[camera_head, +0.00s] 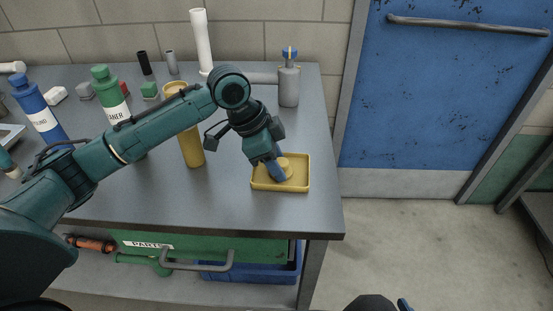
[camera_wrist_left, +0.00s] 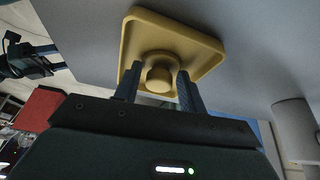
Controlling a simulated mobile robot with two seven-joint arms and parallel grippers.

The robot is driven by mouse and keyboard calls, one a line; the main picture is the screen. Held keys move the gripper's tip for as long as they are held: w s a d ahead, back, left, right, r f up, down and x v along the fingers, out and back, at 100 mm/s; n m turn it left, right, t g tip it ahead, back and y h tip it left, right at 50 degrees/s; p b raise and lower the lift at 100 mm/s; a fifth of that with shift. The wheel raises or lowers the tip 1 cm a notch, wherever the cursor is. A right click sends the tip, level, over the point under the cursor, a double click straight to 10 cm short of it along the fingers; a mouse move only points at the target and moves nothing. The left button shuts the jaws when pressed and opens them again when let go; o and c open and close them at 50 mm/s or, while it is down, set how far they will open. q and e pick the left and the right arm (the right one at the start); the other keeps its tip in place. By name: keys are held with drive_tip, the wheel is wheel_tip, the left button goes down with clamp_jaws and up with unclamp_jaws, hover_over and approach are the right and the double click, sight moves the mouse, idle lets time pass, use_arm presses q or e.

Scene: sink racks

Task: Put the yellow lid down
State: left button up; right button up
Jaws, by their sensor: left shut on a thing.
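The yellow lid (camera_head: 286,163) is a small round piece with a knob, over the middle of a shallow rectangular yellow tray (camera_head: 262,185) at the table's right front. My left gripper (camera_head: 280,170) is shut on the lid and points down into the tray. In the left wrist view the lid's knob (camera_wrist_left: 159,77) sits between the two fingertips (camera_wrist_left: 157,88), with the tray (camera_wrist_left: 205,48) right behind it. I cannot tell whether the lid touches the tray floor.
A tall yellow canister (camera_head: 191,145) stands left of the tray, partly behind my arm. A grey dispenser (camera_head: 289,88) and white pipe (camera_head: 201,40) stand at the back. Blue (camera_head: 42,112) and green (camera_head: 107,92) bottles stand left. The table's front edge is close to the tray.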

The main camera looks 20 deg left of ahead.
use_arm(q)
drive_tip(key=o, duration=0.8)
drive_tip(key=p+v, duration=0.1)
drive_tip(key=v, duration=1.1)
drive_tip(key=shift+r, duration=0.1)
